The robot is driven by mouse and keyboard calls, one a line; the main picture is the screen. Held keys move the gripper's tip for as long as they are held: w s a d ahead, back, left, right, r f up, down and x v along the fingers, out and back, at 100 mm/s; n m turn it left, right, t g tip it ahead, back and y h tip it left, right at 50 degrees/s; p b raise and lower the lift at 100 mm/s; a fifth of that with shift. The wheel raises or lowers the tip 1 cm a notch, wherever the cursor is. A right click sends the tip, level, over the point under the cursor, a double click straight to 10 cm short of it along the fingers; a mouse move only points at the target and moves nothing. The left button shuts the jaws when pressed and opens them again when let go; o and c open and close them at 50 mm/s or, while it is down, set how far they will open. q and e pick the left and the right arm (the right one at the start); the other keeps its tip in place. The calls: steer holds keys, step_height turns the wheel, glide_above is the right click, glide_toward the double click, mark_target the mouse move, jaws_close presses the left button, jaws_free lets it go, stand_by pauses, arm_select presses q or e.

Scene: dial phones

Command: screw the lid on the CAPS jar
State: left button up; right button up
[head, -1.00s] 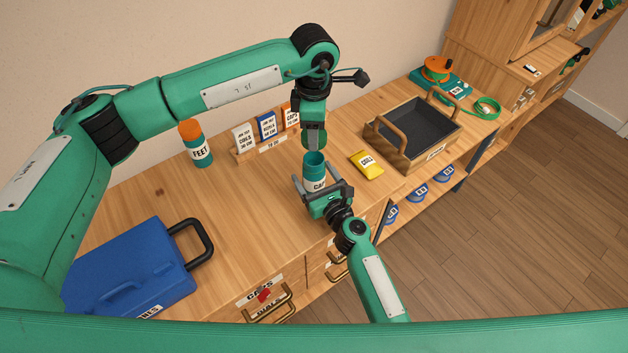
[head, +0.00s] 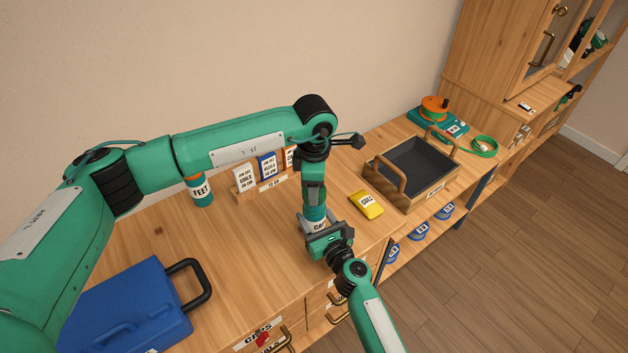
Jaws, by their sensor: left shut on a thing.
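The CAPS jar (head: 312,226) stands upright on the bench near its front edge, with its label partly covered. My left gripper (head: 314,206) points straight down over the jar's mouth, shut on the green lid. The lid is down at the jar's top and mostly hidden by the fingers, so I cannot tell whether it is seated or threaded. My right gripper (head: 324,232) reaches in from the front, with its fingers at the jar's sides. I cannot tell whether they press on it.
The FEET jar (head: 200,192) and a card rack (head: 262,185) stand behind. A yellow packet (head: 366,205) and a dark handled tray (head: 440,188) are to the right. A blue case (head: 130,310) lies at front left. Bare bench lies between case and jar.

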mark_target(314, 217)
stand_by(0.4)
arm_select(q)
steer(key=shift+f, duration=0.85)
steer(key=shift+f, duration=0.55)
steer(key=m, duration=2.7)
steer(key=o, duration=0.9)
steer(key=shift+f, duration=0.1)
